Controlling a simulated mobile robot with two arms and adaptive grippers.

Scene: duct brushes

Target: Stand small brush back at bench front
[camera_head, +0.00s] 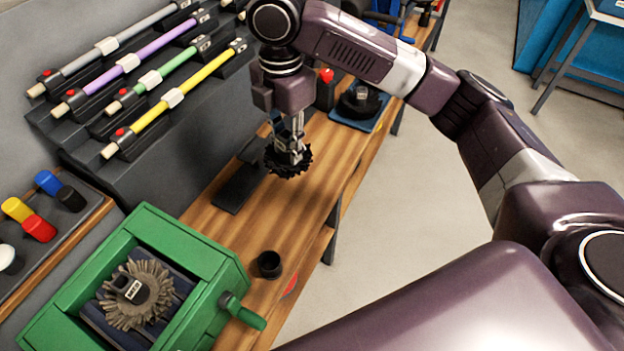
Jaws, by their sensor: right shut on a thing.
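The small brush (275,162) is a dark, round, bristled disc. My right gripper (291,148) points down and is shut on it. The brush is over the wooden bench (222,233), beside a flat black pad; I cannot tell whether it touches the bench. The gripper fingers hide part of the brush's top. The bench front is the long edge on the right. My left gripper is not in view.
A green box (190,248) with a handle holds a grey bristled brush (137,294). A small black cup (269,264) stands near the bench front. Coloured rods (167,99) lie on a rack at the left. Another dark brush (362,98) rests on a blue mat farther back.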

